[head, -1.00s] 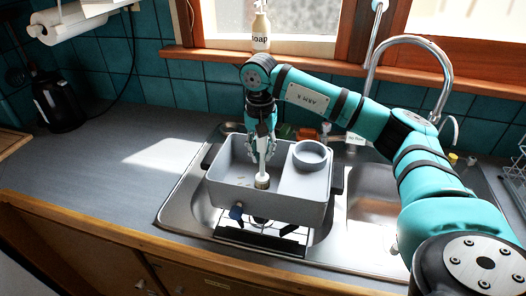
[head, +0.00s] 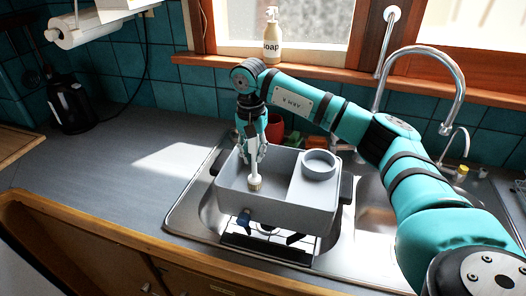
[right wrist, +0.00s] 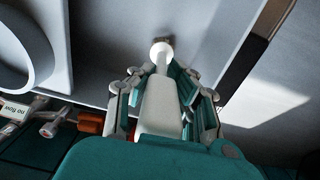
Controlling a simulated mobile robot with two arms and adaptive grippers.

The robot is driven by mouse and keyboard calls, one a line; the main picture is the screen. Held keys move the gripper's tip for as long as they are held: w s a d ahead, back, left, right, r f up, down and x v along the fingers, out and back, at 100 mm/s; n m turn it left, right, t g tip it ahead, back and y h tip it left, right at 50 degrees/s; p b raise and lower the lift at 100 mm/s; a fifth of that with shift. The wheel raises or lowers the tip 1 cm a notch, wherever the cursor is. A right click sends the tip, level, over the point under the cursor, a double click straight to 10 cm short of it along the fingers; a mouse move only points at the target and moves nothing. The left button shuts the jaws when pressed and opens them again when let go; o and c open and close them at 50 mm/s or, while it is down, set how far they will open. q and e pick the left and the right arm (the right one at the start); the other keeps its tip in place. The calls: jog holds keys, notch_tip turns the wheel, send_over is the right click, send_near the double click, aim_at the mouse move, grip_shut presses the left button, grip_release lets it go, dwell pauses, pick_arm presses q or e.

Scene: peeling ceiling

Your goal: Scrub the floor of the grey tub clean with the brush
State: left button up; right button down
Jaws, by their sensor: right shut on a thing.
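The grey tub (head: 290,214) sits over the left sink basin, with a round grey ring (head: 320,163) on its raised right part. My right gripper (head: 252,152) reaches down into the left part of the tub and is shut on the brush (head: 255,172), white-handled and held about upright. The brush's brown bristle end is at or close to the tub floor; I cannot tell for sure if it touches. In the right wrist view the white handle (right wrist: 161,103) runs between the fingers (right wrist: 164,88). A dark patch shows by its tip. My left gripper is not in view.
A steel sink (head: 185,212) surrounds the tub, with a tall curved tap (head: 458,85) to the right. A soap bottle (head: 272,40) stands on the sill. A black kettle (head: 70,105) is far left. The counter (head: 110,180) left of the sink is clear.

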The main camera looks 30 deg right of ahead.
jog(key=shift+w+a, duration=0.15)
jog(key=shift+a, duration=0.1)
jog(key=s+a, duration=0.2)
jog(key=shift+a+f, duration=0.1)
jog(key=shift+a, duration=0.25)
dwell(0.5)
